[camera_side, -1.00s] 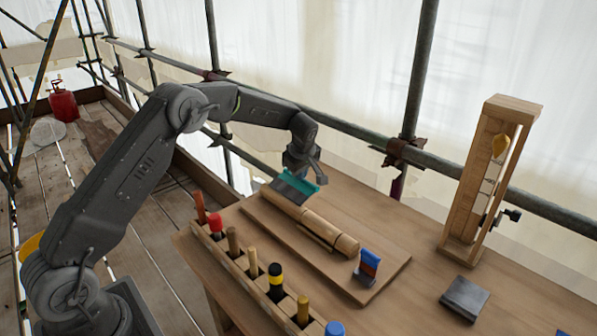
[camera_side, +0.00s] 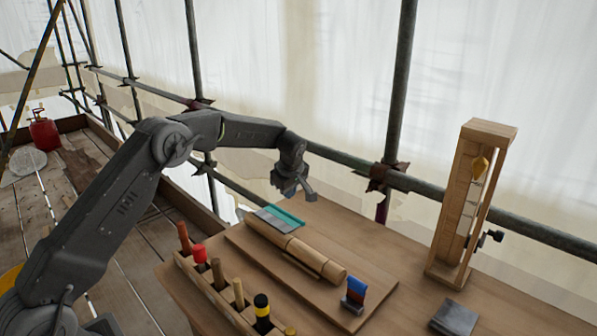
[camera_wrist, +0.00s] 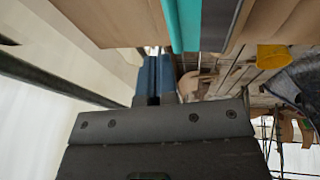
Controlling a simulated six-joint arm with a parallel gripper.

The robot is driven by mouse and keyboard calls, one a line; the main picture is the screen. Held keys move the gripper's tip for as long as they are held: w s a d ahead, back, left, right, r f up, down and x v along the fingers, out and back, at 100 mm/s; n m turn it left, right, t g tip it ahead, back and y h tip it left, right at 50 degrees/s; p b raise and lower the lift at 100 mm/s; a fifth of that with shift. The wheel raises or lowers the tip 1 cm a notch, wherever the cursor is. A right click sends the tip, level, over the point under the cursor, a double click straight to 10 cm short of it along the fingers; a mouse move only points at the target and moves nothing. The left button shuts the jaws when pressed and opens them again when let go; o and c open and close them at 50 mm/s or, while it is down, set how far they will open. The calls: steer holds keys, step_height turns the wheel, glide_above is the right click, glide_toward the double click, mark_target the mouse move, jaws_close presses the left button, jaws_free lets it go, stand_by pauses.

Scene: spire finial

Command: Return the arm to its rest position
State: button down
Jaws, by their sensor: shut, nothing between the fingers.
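My gripper (camera_side: 291,190) is shut and empty. In the side view it hangs above the far left end of the workbench (camera_side: 392,250), apart from the things below it. In the wrist view its fingers (camera_wrist: 153,80) are together. Below it, a teal-edged grey block (camera_side: 280,217) lies at the far end of a jointed wooden cylinder (camera_side: 296,247); its teal and grey strips also show at the top of the wrist view (camera_wrist: 184,22). The cylinder lies on a wooden board (camera_side: 366,297).
A tool rack (camera_side: 213,292) with several upright handles stands along the bench's near left edge. A tall wooden frame (camera_side: 456,205) and a grey block (camera_side: 456,318) are at right. Scaffold poles (camera_side: 398,100) rise behind the bench.

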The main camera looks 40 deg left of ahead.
step_height(320, 180, up, 7)
steer(key=w+d, duration=0.2)
steer(key=d, duration=0.1)
steer(key=s+d+r+m+t, duration=0.1)
steer(key=s+d+r+m, duration=0.25)
steer(key=s+r, duration=0.5)
steer(key=s+d+r+m+t+h, duration=0.1)
steer(key=s+d+r+m, duration=0.15)
steer(key=s, duration=0.35)
steer(key=s+d+r+m+h, duration=0.1)
steer(key=s+d+r+m, duration=0.1)
steer(key=s+r+m, duration=0.3)
steer(key=s+d+f+m, duration=0.1)
steer(key=s+f+m, duration=0.1)
steer(key=s, duration=0.5)
steer(key=s+d+f+m+t+h, duration=0.1)
steer(key=s+f+m, duration=0.1)
steer(key=s, duration=0.6)
steer(key=s+d+f+m, duration=0.2)
steer(key=s+f, duration=0.1)
steer(key=s, duration=0.4)
steer(key=shift+s+f+m, duration=0.15)
steer(key=shift+f+m, duration=0.15)
